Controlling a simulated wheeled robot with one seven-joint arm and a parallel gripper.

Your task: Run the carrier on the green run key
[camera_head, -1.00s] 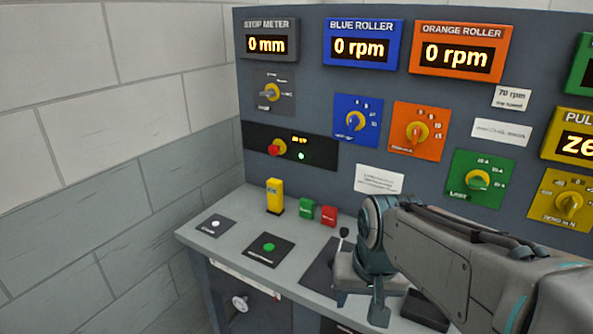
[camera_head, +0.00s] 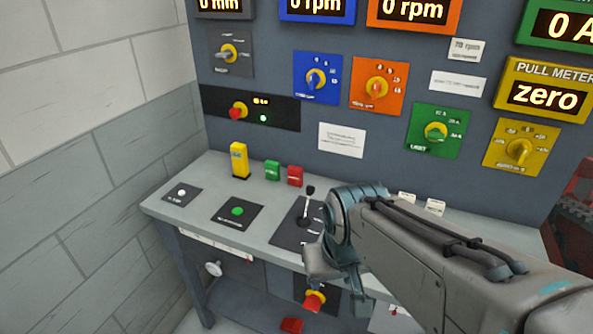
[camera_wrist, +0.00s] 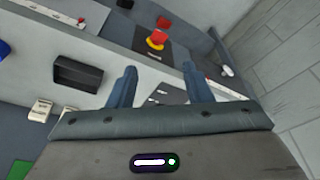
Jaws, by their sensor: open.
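A green round button (camera_head: 237,211) sits on a black plate on the grey desk, left of the middle in the head view. A small green block (camera_head: 272,170) stands farther back, beside a red block (camera_head: 295,176). The labels are too small to read, so I cannot tell which green one is the run key. My gripper (camera_head: 338,272) is right of the green button, near the desk's front edge, touching neither. In the wrist view my gripper (camera_wrist: 160,88) is open, with nothing seen between its fingers. The carrier cannot be made out.
A black lever (camera_head: 307,205) stands on a plate just left of my gripper. A white button (camera_head: 182,193) and a yellow post (camera_head: 239,160) are on the desk's left side. A red-and-yellow knob (camera_head: 314,300) is on the desk front. The desk around the green button is clear.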

